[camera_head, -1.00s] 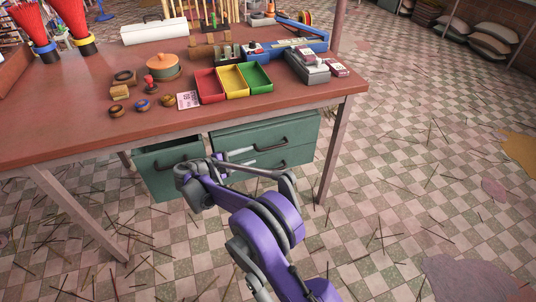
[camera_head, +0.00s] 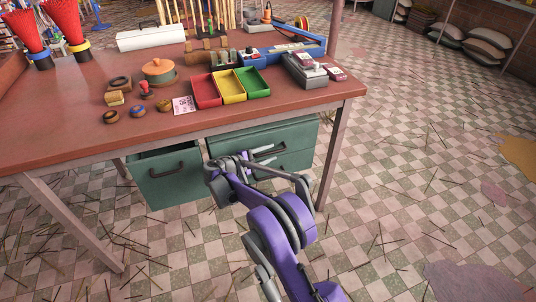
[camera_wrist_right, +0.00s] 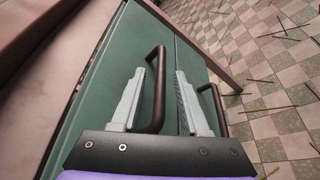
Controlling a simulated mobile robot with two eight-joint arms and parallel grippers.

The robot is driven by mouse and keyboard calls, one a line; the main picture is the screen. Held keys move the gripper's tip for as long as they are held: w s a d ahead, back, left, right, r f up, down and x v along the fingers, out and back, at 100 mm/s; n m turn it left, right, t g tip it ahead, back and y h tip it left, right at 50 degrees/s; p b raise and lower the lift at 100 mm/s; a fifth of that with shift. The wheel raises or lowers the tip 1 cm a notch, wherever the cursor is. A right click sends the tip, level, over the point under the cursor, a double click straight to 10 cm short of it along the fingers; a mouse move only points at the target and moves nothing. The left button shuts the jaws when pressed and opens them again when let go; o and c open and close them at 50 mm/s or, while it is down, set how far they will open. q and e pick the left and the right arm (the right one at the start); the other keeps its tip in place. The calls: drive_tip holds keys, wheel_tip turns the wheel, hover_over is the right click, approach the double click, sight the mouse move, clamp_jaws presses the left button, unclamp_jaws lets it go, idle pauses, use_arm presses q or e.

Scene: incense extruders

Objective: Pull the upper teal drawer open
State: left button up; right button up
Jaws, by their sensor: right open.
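The upper teal drawer (camera_head: 298,131) is in the right-hand unit under the table, above a second teal drawer (camera_head: 297,158). It looks closed. Its dark bar handle (camera_wrist_right: 157,95) shows in the right wrist view. My right gripper (camera_head: 268,154) is at the drawer front. The lower drawer's handle (camera_wrist_right: 217,108) lies outside the right finger. In the head view the fingers partly hide the upper handle. My left gripper is not in view.
A separate teal drawer (camera_head: 160,187) at the left stands out from under the table. The red-brown tabletop (camera_head: 60,130) overhangs the drawers and holds red, yellow and green trays (camera_head: 230,87). A table leg (camera_head: 331,160) stands right of the drawers. The floor at right is mostly open, with scattered sticks.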

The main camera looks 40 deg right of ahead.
clamp_jaws()
idle(1.4)
